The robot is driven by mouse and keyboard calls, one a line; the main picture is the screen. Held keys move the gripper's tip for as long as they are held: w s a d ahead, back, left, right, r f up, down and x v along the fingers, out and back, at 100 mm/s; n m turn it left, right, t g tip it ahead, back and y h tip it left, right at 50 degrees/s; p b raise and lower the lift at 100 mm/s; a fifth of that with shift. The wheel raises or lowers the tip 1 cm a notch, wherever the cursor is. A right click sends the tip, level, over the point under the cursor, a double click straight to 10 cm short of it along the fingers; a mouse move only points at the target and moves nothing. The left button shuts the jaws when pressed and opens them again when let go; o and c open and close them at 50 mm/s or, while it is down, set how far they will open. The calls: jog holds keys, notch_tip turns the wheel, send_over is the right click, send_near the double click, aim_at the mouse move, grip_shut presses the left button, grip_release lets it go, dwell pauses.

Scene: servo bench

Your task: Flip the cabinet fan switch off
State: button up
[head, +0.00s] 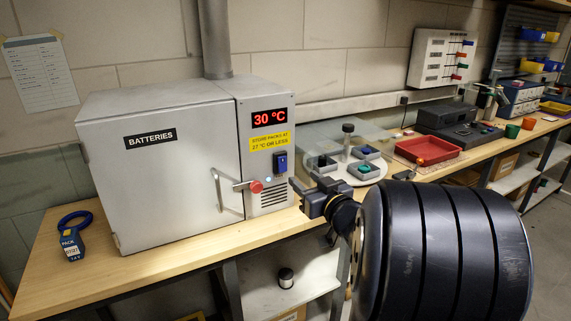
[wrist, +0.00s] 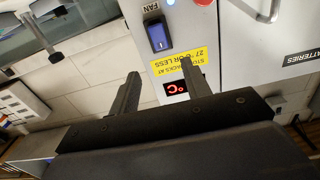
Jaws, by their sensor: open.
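The grey cabinet (head: 165,165) labelled BATTERIES stands on the wooden bench. Its fan switch (head: 281,161) is a blue rocker in a dark frame on the right-hand front panel, below the yellow sign (head: 269,141). The wrist view shows the switch (wrist: 158,37) upside down beside the word FAN; I cannot tell which half is pressed in. A small light (head: 268,179) glows below left of it. My gripper (head: 302,183) is in front of the panel's lower right edge. In the wrist view its fingers (wrist: 159,62) are apart and empty, with the switch beyond the tips, not touched.
The display (head: 269,118) reads 30 °C. A round white stand (head: 345,178) and red tray (head: 425,150) are to the right.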

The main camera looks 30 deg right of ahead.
aim_at(283, 161)
jog(key=w, duration=1)
jog(key=shift+a, duration=0.25)
jog(key=shift+c, duration=0.4)
